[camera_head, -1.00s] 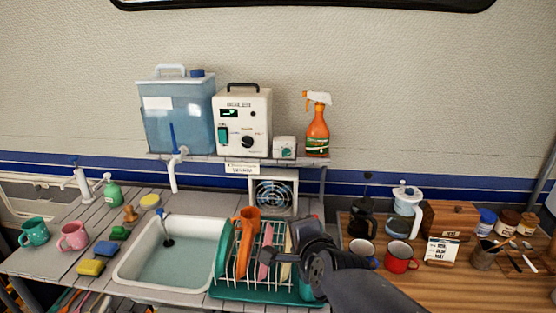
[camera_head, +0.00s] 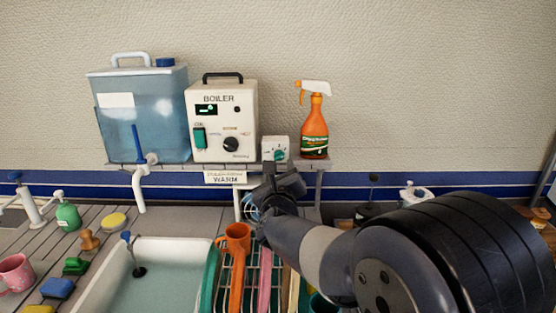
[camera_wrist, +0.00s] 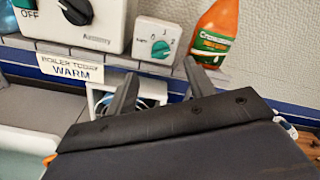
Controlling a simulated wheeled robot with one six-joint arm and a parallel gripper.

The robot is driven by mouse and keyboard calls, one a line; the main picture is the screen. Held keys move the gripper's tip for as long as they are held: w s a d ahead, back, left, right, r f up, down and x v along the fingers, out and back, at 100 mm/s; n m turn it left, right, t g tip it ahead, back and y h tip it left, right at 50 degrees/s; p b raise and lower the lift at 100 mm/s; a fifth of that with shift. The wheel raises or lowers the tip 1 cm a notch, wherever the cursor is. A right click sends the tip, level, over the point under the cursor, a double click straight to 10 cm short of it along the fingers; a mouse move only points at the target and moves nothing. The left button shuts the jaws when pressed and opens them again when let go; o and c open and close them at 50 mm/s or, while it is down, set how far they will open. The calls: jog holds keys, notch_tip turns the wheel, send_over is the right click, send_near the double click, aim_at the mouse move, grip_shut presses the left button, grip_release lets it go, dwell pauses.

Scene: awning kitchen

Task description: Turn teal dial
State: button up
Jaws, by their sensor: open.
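The teal dial (camera_head: 279,155) sits on the front of a small white box (camera_head: 275,143) on the shelf, between the boiler and the orange spray bottle. In the wrist view the dial (camera_wrist: 160,48) shows above my gripper's fingers, with small markings around it. My gripper (camera_head: 283,172) is just below and in front of the box in the head view. In the wrist view my gripper (camera_wrist: 158,82) has its two dark fingers apart, with nothing between them. The fingers appear apart from the dial.
The white boiler (camera_head: 222,120) has a black knob and a teal switch. The spray bottle (camera_head: 314,130) stands close right of the box. A WARM sign (camera_head: 225,177) hangs on the shelf edge.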

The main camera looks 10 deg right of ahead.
aim_at(279, 158)
jog(key=shift+w+d+p, duration=0.2)
jog(key=shift+w, duration=0.85)
jog(key=shift+w+d+p, duration=0.25)
jog(key=shift+w, duration=0.75)
jog(key=shift+w+d+p, duration=0.2)
jog(key=shift+w, duration=0.85)
jog(key=c, duration=1)
